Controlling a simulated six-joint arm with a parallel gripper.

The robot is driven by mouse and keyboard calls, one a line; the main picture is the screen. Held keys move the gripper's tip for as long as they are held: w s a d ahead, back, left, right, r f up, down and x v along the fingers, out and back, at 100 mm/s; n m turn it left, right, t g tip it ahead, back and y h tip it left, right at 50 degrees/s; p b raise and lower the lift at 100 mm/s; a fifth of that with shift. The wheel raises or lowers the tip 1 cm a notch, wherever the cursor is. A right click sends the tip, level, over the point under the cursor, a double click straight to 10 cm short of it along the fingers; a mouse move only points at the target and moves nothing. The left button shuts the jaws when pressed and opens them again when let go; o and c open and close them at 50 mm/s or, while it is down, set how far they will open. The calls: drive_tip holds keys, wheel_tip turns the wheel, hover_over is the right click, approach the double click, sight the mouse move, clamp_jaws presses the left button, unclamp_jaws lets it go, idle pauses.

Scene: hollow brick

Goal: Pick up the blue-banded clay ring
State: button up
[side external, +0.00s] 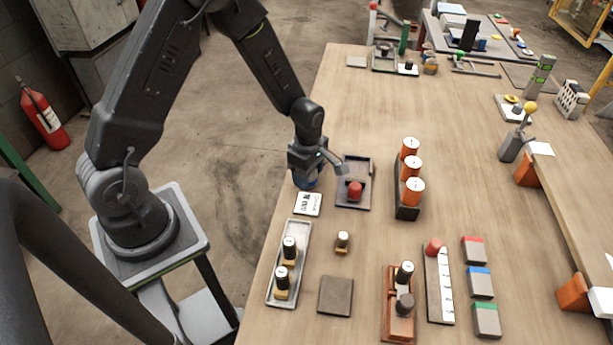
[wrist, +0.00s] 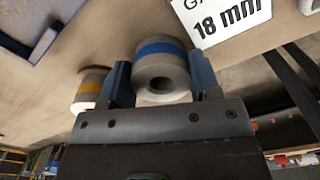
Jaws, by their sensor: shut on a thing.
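The blue-banded clay ring (wrist: 160,50), pale grey with a blue stripe and a round hole, sits between the two blue fingers of my gripper (wrist: 162,80) in the wrist view. The fingers are shut on its sides. In the side external view my gripper (side external: 307,182) is low at the table's left edge, and the ring is mostly hidden there. I cannot tell whether the ring still touches the table. A second ring with a yellow band (wrist: 92,90) stands just outside the left finger in the wrist view.
A white card reading 18 mm (wrist: 222,18) lies close by; it also shows in the side external view (side external: 308,204). A dark tray with a red knob (side external: 355,190) is right of my gripper. A rack of orange cylinders (side external: 411,168) stands further right.

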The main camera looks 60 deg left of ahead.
drive_tip(key=shift+c, duration=1)
drive_tip(key=shift+r, duration=0.15)
